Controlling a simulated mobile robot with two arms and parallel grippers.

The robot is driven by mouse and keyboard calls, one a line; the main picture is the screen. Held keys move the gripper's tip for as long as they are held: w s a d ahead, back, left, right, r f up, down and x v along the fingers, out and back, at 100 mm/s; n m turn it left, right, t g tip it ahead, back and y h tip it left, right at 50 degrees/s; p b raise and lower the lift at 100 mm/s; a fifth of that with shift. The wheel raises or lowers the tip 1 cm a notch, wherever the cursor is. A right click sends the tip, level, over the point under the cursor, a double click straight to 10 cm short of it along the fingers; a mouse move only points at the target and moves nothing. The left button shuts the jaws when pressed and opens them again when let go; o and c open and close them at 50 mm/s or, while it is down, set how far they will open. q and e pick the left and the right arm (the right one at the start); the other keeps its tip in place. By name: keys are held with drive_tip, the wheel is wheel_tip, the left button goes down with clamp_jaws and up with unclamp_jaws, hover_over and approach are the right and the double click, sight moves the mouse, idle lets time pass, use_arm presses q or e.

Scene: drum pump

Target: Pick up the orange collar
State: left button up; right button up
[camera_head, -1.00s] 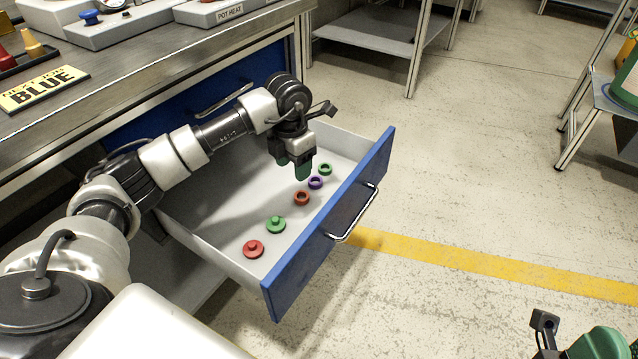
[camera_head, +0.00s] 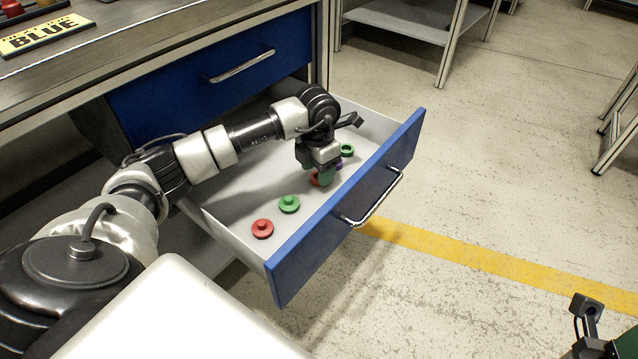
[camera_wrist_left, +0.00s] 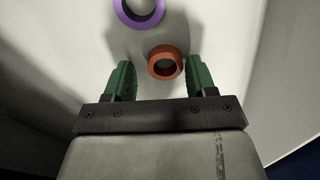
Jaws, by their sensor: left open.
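The orange collar (camera_wrist_left: 165,62) is a small ring lying on the drawer floor. In the left wrist view it sits between the tips of the two green fingers, nearer the right finger, with gaps on both sides. In the head view the orange collar (camera_head: 315,180) is mostly hidden by my left gripper (camera_head: 323,178), which points down into the drawer (camera_head: 240,190). My left gripper (camera_wrist_left: 158,70) is open and empty. Part of my right gripper (camera_head: 590,315) shows at the bottom right corner; its jaws are not clear.
A purple collar (camera_wrist_left: 138,8) lies just beyond the orange one. A green collar (camera_head: 347,150) lies farther back. A green flanged piece (camera_head: 289,204) and a red one (camera_head: 262,228) lie nearer. The blue drawer front (camera_head: 350,210) stands close to the gripper's right.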

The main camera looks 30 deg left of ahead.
use_arm(q)
drive_tip(key=shift+f, duration=0.55)
drive_tip(key=shift+r, duration=0.1)
drive_tip(key=c, duration=0.8)
